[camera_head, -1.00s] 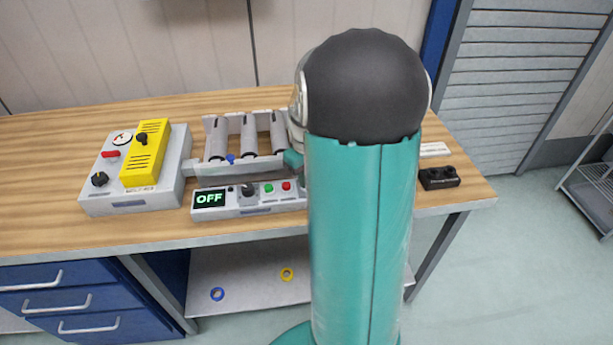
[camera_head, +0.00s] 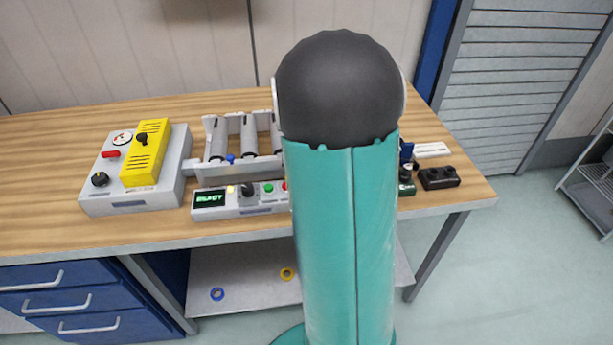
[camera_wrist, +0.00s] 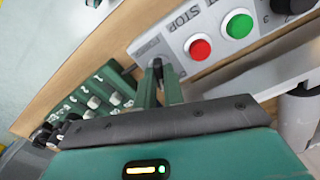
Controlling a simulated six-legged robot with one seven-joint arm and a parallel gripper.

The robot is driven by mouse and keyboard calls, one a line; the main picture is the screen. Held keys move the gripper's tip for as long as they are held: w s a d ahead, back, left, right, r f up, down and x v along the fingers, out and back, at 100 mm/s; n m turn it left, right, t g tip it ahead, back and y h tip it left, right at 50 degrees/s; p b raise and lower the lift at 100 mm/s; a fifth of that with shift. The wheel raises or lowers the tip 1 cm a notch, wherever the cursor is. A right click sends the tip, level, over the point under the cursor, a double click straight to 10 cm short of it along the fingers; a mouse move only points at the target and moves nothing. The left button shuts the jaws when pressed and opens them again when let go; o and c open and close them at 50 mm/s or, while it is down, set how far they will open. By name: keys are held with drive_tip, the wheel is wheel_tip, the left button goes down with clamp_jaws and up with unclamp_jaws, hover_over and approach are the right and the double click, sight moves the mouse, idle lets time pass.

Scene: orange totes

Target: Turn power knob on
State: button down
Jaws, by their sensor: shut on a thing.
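The control panel (camera_head: 225,212) stands at the table's front; its display (camera_head: 210,198) reads READY in green. A black selector knob (camera_head: 248,190), a green button (camera_head: 268,188) and a partly hidden red button (camera_head: 285,186) sit on it. In the wrist view, the green button (camera_wrist: 240,25) and red button (camera_wrist: 200,48) are beside the printed STOP. My gripper (camera_wrist: 160,72) is past the red button at the panel's end, shut on a small dark knob-like part, mostly hidden between its fingers. My arm hides this end in the head view.
A grey box with a yellow cover (camera_head: 146,155) stands at left, with a roller conveyor (camera_head: 235,165) behind the panel. A black box (camera_head: 438,178) is at right. In the wrist view, a green box with pale knobs (camera_wrist: 95,100) lies left of my gripper.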

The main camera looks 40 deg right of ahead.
drive_tip(key=m, duration=0.4)
drive_tip(key=shift+m, duration=0.3)
drive_tip(key=shift+r, duration=0.1)
idle(0.4)
drive_tip(key=c, duration=1.5)
unclamp_jaws()
wheel_tip(320, 180, up, 14)
drive_tip(key=shift+a, duration=0.1)
